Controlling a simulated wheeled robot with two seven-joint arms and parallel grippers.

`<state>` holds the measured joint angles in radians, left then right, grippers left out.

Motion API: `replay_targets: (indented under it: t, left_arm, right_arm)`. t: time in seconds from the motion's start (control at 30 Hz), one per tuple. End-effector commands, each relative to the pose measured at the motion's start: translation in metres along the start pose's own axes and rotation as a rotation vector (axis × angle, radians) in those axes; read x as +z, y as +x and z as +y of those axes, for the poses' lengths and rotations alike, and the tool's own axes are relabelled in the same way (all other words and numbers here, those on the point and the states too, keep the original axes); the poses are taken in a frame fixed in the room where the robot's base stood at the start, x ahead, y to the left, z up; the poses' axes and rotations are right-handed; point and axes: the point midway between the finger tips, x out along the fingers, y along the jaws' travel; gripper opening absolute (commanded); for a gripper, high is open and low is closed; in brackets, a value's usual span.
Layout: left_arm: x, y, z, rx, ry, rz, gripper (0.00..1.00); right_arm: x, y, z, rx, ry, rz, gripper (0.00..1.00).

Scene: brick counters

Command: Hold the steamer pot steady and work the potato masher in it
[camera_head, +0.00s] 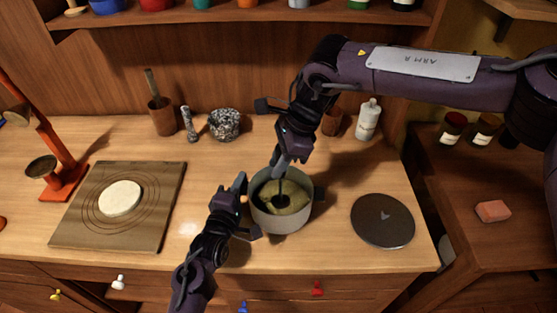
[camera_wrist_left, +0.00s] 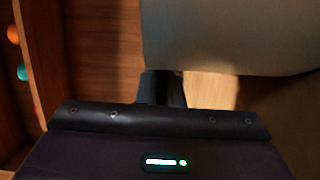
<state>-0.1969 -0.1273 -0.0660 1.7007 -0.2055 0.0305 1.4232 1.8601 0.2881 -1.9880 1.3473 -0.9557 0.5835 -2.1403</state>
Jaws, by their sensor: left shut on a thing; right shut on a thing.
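The steamer pot (camera_head: 282,219) is a pale grey round pot standing on the wooden counter, with yellowish mash (camera_head: 297,195) inside. My left gripper (camera_head: 246,208) is at the pot's left side, shut on its side, likely at a handle that the fingers hide. In the left wrist view the pot's pale wall (camera_wrist_left: 225,35) fills the upper right, close to the gripper. My right gripper (camera_head: 281,158) is above the pot, shut on the potato masher (camera_head: 283,187). The masher's dark shaft goes down into the mash; its handle is mostly hidden by the fingers. A dark handle (camera_head: 319,193) juts from the pot's right side.
A round dark lid (camera_head: 383,220) lies right of the pot. A board (camera_head: 83,222) with a dough disc (camera_head: 120,198) lies left, beside an orange stand (camera_head: 65,182). A speckled mortar (camera_head: 224,124), utensil cup (camera_head: 163,117) and white bottle (camera_head: 367,120) stand behind.

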Motion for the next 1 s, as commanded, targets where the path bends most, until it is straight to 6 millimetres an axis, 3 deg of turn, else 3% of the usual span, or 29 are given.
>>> replay_targets:
  t: [0.37, 1.0]
  left_arm:
    - [0.0, -0.001, -0.002, -0.004, 0.0, 0.0, 0.0]
    - [0.0, -0.001, -0.002, -0.004, 0.0, 0.0, 0.0]
  right_arm:
    - [-0.007, 0.017, 0.0, 0.0, 0.0, 0.001, 0.0]
    - [0.001, -0.003, 0.0, 0.0, 0.0, 0.0, 0.0]
